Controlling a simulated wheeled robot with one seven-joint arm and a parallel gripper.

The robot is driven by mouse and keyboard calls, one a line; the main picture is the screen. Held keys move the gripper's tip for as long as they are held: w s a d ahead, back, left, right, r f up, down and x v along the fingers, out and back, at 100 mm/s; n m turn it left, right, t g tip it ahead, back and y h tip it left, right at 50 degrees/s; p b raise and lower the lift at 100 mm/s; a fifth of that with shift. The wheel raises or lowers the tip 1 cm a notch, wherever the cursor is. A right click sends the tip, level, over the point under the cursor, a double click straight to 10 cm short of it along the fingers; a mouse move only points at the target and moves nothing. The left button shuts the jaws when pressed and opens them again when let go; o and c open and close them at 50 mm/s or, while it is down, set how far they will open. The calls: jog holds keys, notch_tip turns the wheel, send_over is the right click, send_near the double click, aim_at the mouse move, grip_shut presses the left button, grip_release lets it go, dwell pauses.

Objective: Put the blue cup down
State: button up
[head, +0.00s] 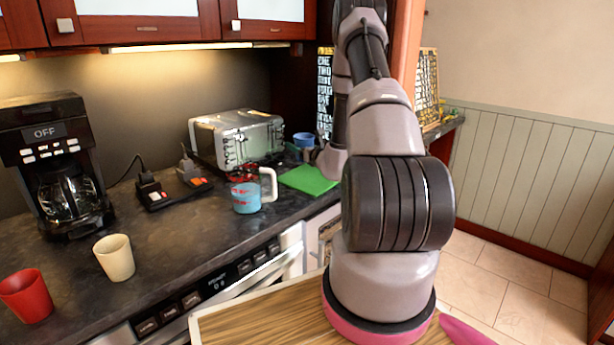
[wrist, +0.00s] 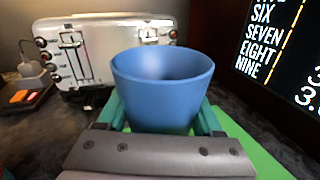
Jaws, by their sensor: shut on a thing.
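The blue cup (wrist: 160,95) is upright between the two teal fingers of my gripper (wrist: 162,118) in the wrist view. The fingers press on its left and right sides, and its base is hidden by the gripper body. In the head view the blue cup (head: 303,140) shows small at the far end of the counter, beyond the green mat (head: 310,180). The mat (wrist: 240,148) lies below and to the right of the cup in the wrist view. I cannot tell whether the cup's base touches anything.
A silver toaster (head: 237,137) stands left of the cup. A light-blue mug with a white handle (head: 247,192) is nearer on the counter. A lettered board (wrist: 277,55) stands to the right. A cream cup (head: 115,258), a red cup (head: 27,296) and a coffee maker (head: 58,165) are farther left.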

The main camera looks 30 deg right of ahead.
notch_tip(320, 180, down, 8)
jog(key=shift+r, duration=0.1)
dwell(0.4)
jog(key=o, duration=1.4)
jog(key=shift+o, duration=0.2)
jog(key=shift+s, duration=0.3)
jog(key=s, duration=0.7)
jog(key=s+d, duration=0.1)
jog(key=s, duration=0.3)
jog(key=shift+s, duration=0.15)
jog(key=shift+s, duration=0.15)
